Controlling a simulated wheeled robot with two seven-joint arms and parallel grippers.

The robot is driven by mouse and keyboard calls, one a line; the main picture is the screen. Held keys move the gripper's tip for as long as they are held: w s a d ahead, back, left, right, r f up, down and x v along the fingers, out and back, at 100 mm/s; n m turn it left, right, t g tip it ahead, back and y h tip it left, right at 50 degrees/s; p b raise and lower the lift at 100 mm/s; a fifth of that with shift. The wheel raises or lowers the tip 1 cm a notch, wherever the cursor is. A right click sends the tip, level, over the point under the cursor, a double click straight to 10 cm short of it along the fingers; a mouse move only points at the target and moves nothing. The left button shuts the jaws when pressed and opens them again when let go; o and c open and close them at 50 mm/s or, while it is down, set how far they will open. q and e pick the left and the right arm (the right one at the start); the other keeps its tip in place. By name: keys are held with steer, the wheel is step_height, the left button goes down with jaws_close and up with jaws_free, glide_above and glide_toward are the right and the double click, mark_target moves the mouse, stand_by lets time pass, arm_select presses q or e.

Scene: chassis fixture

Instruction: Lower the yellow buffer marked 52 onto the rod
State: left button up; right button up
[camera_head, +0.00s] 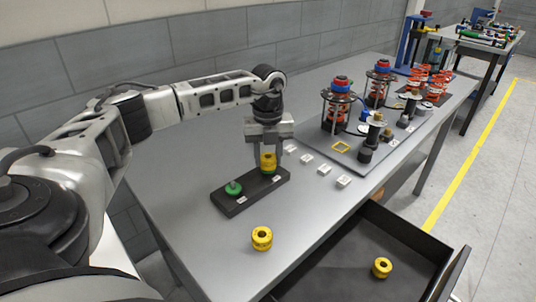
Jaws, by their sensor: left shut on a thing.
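The buffer is a short ring-like cylinder, held between the fingers. Its mark is too small to read. A little green shows just below it on the block. I cannot tell whether the buffer touches the block, and no rod can be made out under it. A green disc with a short peg (233,188) sits on the left part of the block. My right gripper is out of view.
Another yellow buffer (262,238) stands on the grey table (200,237) near its front edge, and one more (382,268) lies in the open drawer (340,267). Several small white labels lie right of the block. A plate with spring assemblies (341,100) stands farther back.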

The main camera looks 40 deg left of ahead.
arm_select(q)
steer(key=shift+f, duration=0.15)
steer(key=o, duration=1)
steer(key=shift+o, duration=0.2)
step_height(320, 180, up, 3)
steer(key=shift+f+p, duration=0.2)
steer(key=shift+p, duration=0.95)
steer(key=shift+r, duration=2.25)
